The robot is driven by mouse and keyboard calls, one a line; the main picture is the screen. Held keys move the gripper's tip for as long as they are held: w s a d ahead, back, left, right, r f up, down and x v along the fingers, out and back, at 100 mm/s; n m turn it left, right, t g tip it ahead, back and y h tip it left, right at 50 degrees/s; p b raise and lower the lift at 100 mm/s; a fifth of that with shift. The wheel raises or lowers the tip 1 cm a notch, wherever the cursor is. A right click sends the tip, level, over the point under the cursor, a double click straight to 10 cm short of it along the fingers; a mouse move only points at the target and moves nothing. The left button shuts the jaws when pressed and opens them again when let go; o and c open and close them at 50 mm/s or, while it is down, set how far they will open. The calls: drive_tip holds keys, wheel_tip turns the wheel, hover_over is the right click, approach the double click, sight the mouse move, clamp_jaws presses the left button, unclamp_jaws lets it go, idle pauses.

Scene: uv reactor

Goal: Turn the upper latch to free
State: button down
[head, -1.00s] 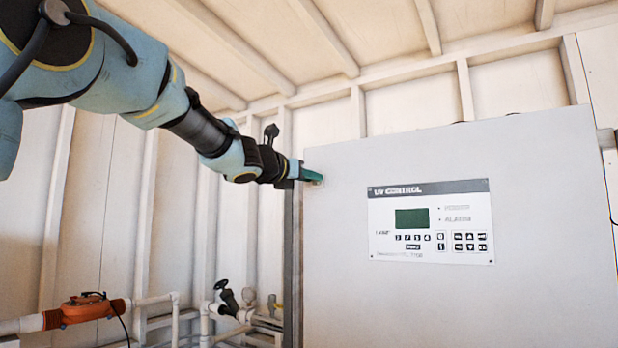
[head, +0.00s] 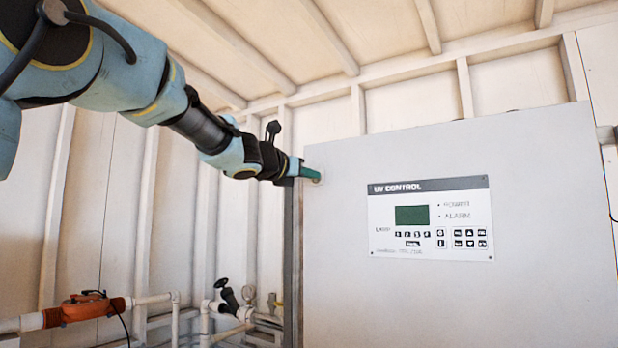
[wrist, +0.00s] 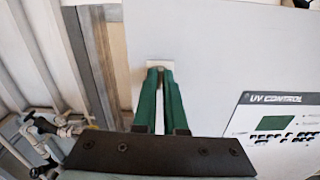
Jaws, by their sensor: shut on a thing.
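My gripper (head: 311,174) has green fingers and reaches the upper left corner of the grey UV control cabinet (head: 440,290). In the wrist view my gripper (wrist: 160,72) is shut on the upper latch, with the two fingertips close together against the cabinet face. A small pale plate of the upper latch (wrist: 153,65) shows around the fingertips. The rest of the latch is hidden between the fingers, so its angle cannot be told. The cabinet door looks closed.
The control panel (head: 430,218) with a green screen is on the cabinet front, right of my gripper. White pipes with an orange fitting (head: 85,308) and a black-handled valve (head: 228,295) stand at the lower left. A ribbed wall is behind.

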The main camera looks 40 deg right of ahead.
drive_tip(key=shift+s+f+m+b, duration=0.15)
drive_tip(key=shift+m+b, duration=2.6)
drive_tip(key=shift+m, duration=1.55)
drive_tip(key=shift+s+f+m+b, duration=0.1)
drive_tip(key=shift+m+b, duration=2.65)
drive_tip(key=shift+m, duration=1.55)
drive_tip(key=c, duration=1)
unclamp_jaws()
